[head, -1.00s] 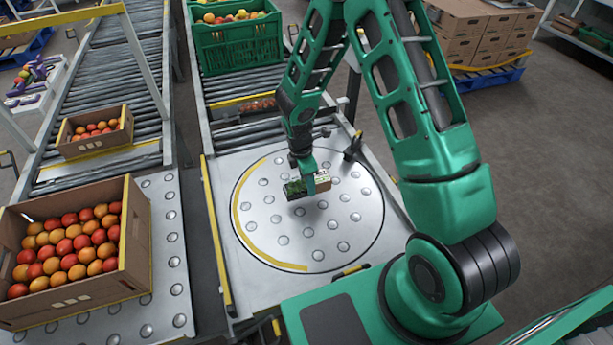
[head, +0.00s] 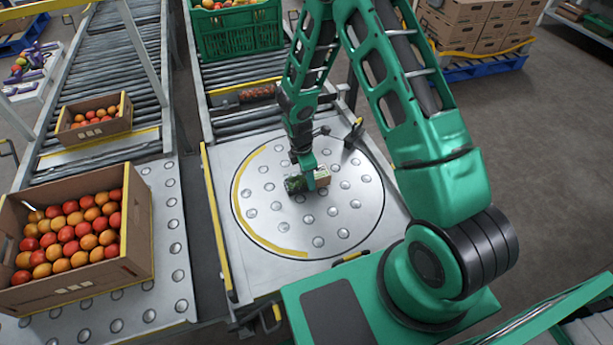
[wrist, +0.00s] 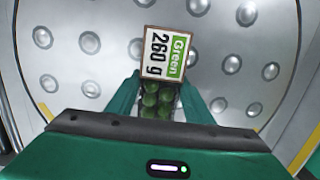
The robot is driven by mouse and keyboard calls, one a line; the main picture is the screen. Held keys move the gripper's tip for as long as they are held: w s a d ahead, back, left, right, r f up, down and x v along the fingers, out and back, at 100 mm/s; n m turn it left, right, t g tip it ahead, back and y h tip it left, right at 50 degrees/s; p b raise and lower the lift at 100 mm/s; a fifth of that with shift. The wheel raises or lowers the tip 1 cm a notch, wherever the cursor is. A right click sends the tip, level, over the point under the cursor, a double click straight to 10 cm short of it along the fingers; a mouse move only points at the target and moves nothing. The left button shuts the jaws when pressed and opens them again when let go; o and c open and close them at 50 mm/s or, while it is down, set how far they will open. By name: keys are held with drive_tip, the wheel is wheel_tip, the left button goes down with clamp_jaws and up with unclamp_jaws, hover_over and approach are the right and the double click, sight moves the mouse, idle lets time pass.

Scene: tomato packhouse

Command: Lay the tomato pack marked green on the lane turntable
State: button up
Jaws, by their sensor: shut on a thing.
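The pack is over the middle of the turntable, low and close to the plate. I cannot tell whether it touches the plate.
A roller conveyor with a green crate (head: 238,32) runs behind the turntable. On the left stand a large cardboard box of tomatoes (head: 135,232) and a smaller one (head: 95,128). A dark fitting (head: 355,136) stands at the turntable's back right. The rest of the plate is clear.

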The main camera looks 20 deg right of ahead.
drive_tip(key=shift+f, duration=0.3)
idle(0.5)
drive_tip(key=o, duration=1.3)
drive_tip(key=r, duration=0.3)
drive_tip(key=a+r, duration=0.1)
drive_tip(key=r, duration=0.6)
drive_tip(key=shift+a+r, duration=0.2)
drive_tip(key=shift+r, duration=0.15)
